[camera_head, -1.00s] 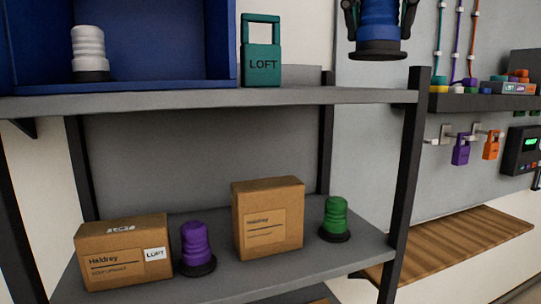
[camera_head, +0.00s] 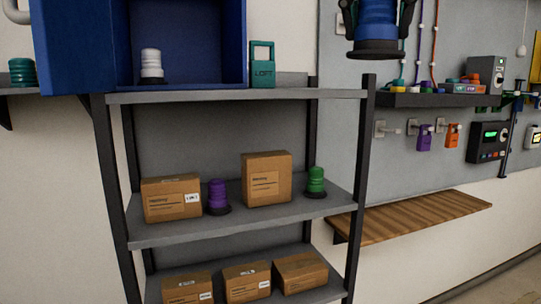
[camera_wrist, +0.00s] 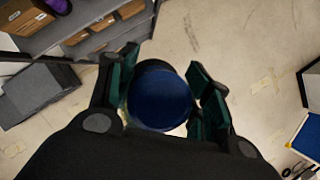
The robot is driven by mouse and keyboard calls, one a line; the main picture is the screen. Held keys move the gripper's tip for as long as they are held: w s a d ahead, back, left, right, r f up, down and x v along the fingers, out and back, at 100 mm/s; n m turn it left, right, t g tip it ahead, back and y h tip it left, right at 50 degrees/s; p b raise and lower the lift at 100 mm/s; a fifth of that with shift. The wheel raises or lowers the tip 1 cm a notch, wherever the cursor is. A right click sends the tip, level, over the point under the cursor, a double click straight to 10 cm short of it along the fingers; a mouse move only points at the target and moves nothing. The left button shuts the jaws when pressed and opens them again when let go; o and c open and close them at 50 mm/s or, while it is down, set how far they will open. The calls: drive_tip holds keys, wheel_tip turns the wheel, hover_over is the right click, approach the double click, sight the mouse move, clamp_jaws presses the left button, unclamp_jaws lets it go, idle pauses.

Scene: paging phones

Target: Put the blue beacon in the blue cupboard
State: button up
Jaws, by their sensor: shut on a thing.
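The blue beacon (camera_head: 376,20) has a dark base and hangs upright at the top of the head view, cut off by the frame's edge. My gripper (camera_head: 377,12) is shut on it. In the wrist view the beacon's round blue top (camera_wrist: 160,96) sits between the two fingers of my gripper (camera_wrist: 163,92). The blue cupboard (camera_head: 196,88) stands open on the shelf unit's top board, left of the held beacon and apart from it. A white beacon (camera_head: 151,66) with a dark base stands inside the cupboard.
Lower shelves hold cardboard boxes (camera_head: 266,180), a purple beacon (camera_head: 217,196) and a green beacon (camera_head: 316,182). A wooden bench (camera_head: 420,214) and a dark wall shelf (camera_head: 440,99) are at right.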

drive_tip(key=shift+s+f, duration=0.2)
drive_tip(key=shift+a+f+n, duration=0.1)
drive_tip(key=shift+f+n, duration=0.1)
drive_tip(key=shift+n, duration=0.1)
drive_tip(key=w+f+n+y, duration=0.3)
drive_tip(key=w+f+n, duration=0.5)
drive_tip(key=w+f, duration=0.6)
drive_tip(key=w+d+f+n+g+y, duration=0.1)
drive_tip(key=w+f+n+g+y, duration=0.15)
drive_tip(key=f+n, duration=0.7)
drive_tip(key=w+f+n+g+y, duration=0.1)
drive_tip(key=w+f+n, duration=0.15)
drive_tip(key=f, duration=1.35)
wheel_tip(320, 180, down, 23)
drive_tip(key=s+n+g, duration=0.2)
drive_tip(key=n+g, duration=0.2)
drive_tip(key=n, duration=0.7)
drive_tip(key=s+f+n+g+h, duration=0.1)
drive_tip(key=s+f+n, duration=0.3)
drive_tip(key=f, duration=0.6)
drive_tip(key=s+d+f+n+h, duration=0.1)
drive_tip(key=s+f+n+h, duration=0.2)
drive_tip(key=f, duration=0.7)
drive_tip(key=s+n, duration=0.2)
drive_tip(key=shift+s+d+f+n+g, duration=0.25)
drive_tip(key=shift+d+f+n+g, duration=0.05)
drive_tip(key=shift+f+g, duration=0.05)
drive_tip(key=shift+h, duration=0.25)
